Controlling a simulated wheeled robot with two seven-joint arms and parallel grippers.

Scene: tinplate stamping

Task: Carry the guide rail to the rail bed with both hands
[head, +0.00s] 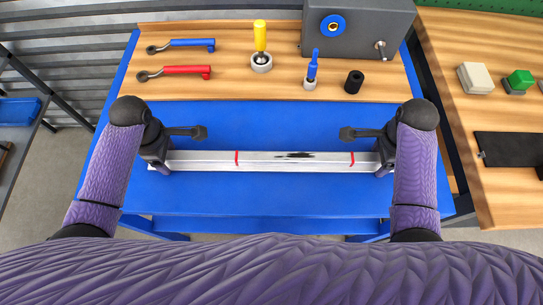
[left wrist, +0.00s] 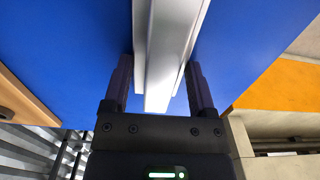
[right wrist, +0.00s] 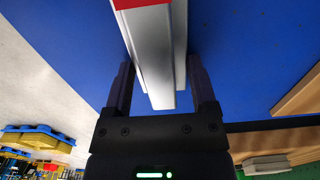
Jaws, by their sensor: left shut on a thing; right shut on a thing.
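The guide rail (head: 265,161) is a long silver bar with two red bands and a dark smear right of its middle. It lies crosswise over the blue tabletop in the head view. My left gripper (head: 160,163) is shut on its left end and my right gripper (head: 384,163) on its right end. In the left wrist view the rail (left wrist: 166,50) runs between the fingers. In the right wrist view the rail (right wrist: 152,50) does too, with a red band at the top edge. I cannot tell whether it touches the tabletop. I cannot make out a separate rail bed.
Behind the blue tabletop (head: 265,115), a wooden strip holds a blue-handled tool (head: 190,43), a red-handled tool (head: 180,71), a yellow-handled tool (head: 260,38), a blue-topped tool (head: 312,68), a black cylinder (head: 354,82) and a grey box (head: 360,35). Another wooden bench (head: 450,95) stands right.

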